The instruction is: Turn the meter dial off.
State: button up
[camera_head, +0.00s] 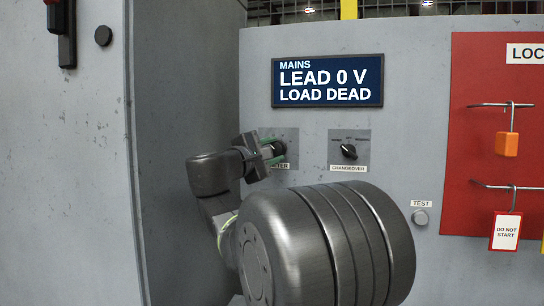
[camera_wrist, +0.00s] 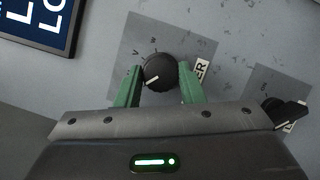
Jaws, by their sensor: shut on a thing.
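The meter dial (camera_wrist: 160,72) is a round black knob with a white pointer line, on a grey plate (camera_wrist: 196,42) with small markings. In the wrist view the pointer line points to the lower left of the picture. My gripper (camera_wrist: 160,84) has its two green fingers on either side of the knob, shut on it. In the head view my gripper (camera_head: 272,152) reaches the meter plate (camera_head: 291,139) from the left and hides most of the dial (camera_head: 279,148) and part of its label.
A changeover knob (camera_head: 349,151) sits right of the meter plate. A screen (camera_head: 327,80) above reads "LEAD 0 V, LOAD DEAD". A test button (camera_head: 420,217) is lower right. A red lock board (camera_head: 480,120) holds an orange padlock (camera_head: 507,144) and a tag (camera_head: 506,231).

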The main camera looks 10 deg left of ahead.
jog(key=shift+f+n+t+b, duration=0.15)
jog(key=shift+n+t+b, duration=0.3)
jog(key=shift+n, duration=0.75)
jog(key=o, duration=1)
jog(key=shift+s, duration=0.1)
jog(key=b+v, duration=0.1)
jog(key=v, duration=1.2)
jog(key=shift+s, duration=0.35)
jog(key=shift+w, duration=0.15)
jog(key=p+x, duration=0.1)
jog(key=x, duration=1.2)
jog(key=shift+w, duration=0.3)
